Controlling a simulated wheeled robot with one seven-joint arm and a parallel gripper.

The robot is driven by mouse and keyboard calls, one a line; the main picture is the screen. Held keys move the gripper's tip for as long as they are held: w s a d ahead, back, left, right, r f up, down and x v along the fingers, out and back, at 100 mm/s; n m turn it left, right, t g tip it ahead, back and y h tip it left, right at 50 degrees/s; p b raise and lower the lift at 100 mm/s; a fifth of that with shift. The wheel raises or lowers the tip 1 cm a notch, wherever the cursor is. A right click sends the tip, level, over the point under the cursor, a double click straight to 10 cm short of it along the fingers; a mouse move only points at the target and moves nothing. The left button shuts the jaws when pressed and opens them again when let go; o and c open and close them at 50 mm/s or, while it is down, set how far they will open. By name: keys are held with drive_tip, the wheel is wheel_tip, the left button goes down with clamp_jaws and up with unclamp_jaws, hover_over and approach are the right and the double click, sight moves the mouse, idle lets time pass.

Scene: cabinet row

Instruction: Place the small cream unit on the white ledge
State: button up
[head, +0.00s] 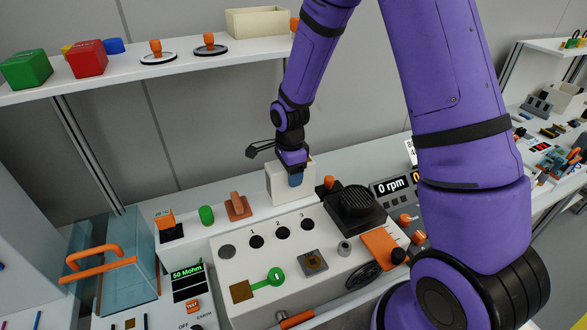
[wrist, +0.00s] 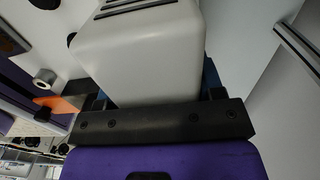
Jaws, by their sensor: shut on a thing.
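The small cream unit (head: 279,186) is a boxy block in my gripper (head: 295,178), near the middle of the head view. The gripper points down and is shut on the unit, with a blue fingertip against its near side. In the wrist view the unit (wrist: 150,60) fills the upper middle between the fingers, with dark slots on its far face. The white ledge (head: 262,213) runs behind the sloped panel, and the unit is at its right part. I cannot tell whether the unit's base touches the ledge.
An orange block (head: 237,207) and a green cylinder (head: 206,215) stand left of the unit. A black ribbed device (head: 355,204) and an orange-capped knob (head: 329,183) are close on its right. The sloped panel (head: 235,265) lies in front. A white upper shelf (head: 190,65) is behind.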

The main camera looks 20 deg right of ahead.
idle(0.3)
drive_tip(key=o, duration=1.3)
drive_tip(key=shift+f, duration=0.1)
wheel_tip(320, 180, up, 13)
drive_tip(key=shift+s+f, duration=0.1)
drive_tip(key=shift+f, duration=0.1)
drive_tip(key=s+d+r+n+t, duration=0.3)
drive_tip(key=s+r+n, duration=0.6)
drive_tip(key=s+r, duration=0.45)
drive_tip(key=shift+s+d+r+n+t, duration=0.4)
drive_tip(key=shift+s+r+n, duration=0.95)
drive_tip(key=shift+s, duration=0.9)
drive_tip(key=shift+s+d+r+n+t, duration=0.35)
drive_tip(key=shift+s+r+n, duration=0.55)
drive_tip(key=shift+s+n, duration=1.05)
drive_tip(key=shift+s+d+r+n+t, duration=0.4)
drive_tip(key=shift+s+r+n, duration=0.8)
drive_tip(key=shift+s, duration=1.35)
